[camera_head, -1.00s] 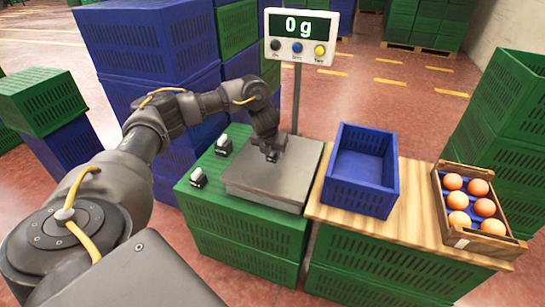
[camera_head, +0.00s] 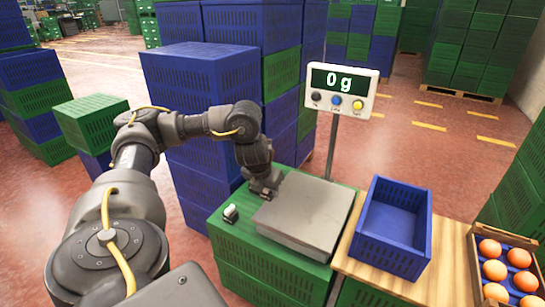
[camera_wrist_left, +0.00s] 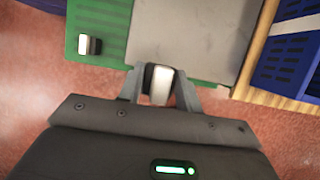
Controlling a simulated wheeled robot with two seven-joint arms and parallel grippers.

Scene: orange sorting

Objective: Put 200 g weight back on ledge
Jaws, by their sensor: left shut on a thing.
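My left gripper (camera_head: 264,188) is at the far left side of the scale plate (camera_head: 304,214), beside the green ledge (camera_head: 247,238). In the left wrist view the gripper (camera_wrist_left: 160,92) is shut on a small weight (camera_wrist_left: 159,84) with a pale face and dark edge. Its marking cannot be read, and in the head view the gripper hides it. Whether it touches the ledge cannot be told. Another small black and white weight (camera_head: 230,213) stands on the ledge left of the plate; it also shows in the left wrist view (camera_wrist_left: 91,45). My right gripper is out of view.
The scale display (camera_head: 339,90) reads 0 g on a post behind the plate. The plate is bare. An empty blue crate (camera_head: 393,252) stands right of it on a wooden top (camera_head: 447,262). A wooden box of oranges (camera_head: 476,272) is at far right. Stacked blue crates (camera_head: 203,85) rise behind my arm.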

